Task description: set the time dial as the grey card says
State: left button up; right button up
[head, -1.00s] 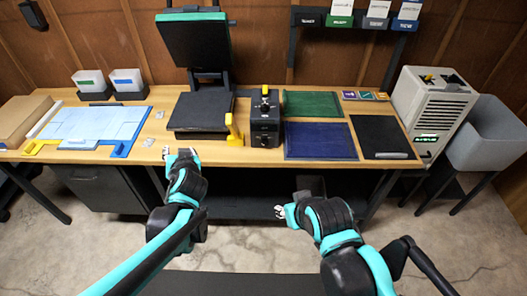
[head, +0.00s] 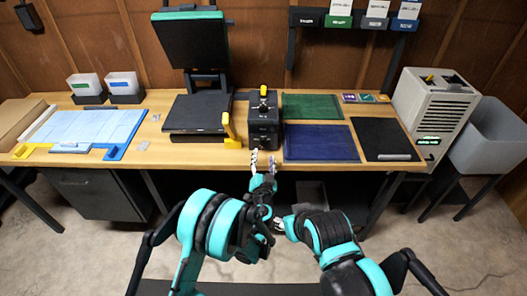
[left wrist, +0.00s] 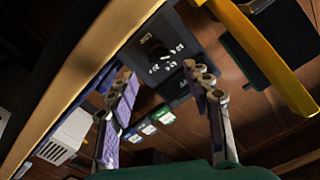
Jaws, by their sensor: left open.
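The black control box (head: 264,128) with a yellow part on top stands at the front of the bench. Its front panel (left wrist: 150,62) shows in the left wrist view, with a dark round dial and white marks; the right-hand finger hides part of it. I cannot read the dial setting. The card with a grey label (head: 375,22) hangs on the back rail; its writing is too small to read. My left gripper (head: 262,160) is open and empty just in front of the box, its fingers apart before the panel. My right gripper (head: 279,226) is low before the bench, its jaws unclear.
The black press (head: 202,112) with a yellow handle (head: 230,135) stands left of the box. A green mat (head: 311,106) and a blue mat (head: 320,143) lie to its right. A white heater-like unit (head: 432,110) stands at the right end. The floor before the bench is clear.

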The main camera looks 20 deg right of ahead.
aim_at(263, 146)
pick_arm(q)
jog(key=b+x, duration=0.1)
jog(key=x, duration=0.4)
jog(key=shift+w, duration=0.1)
jog(key=shift+c, duration=0.3)
grip_shut()
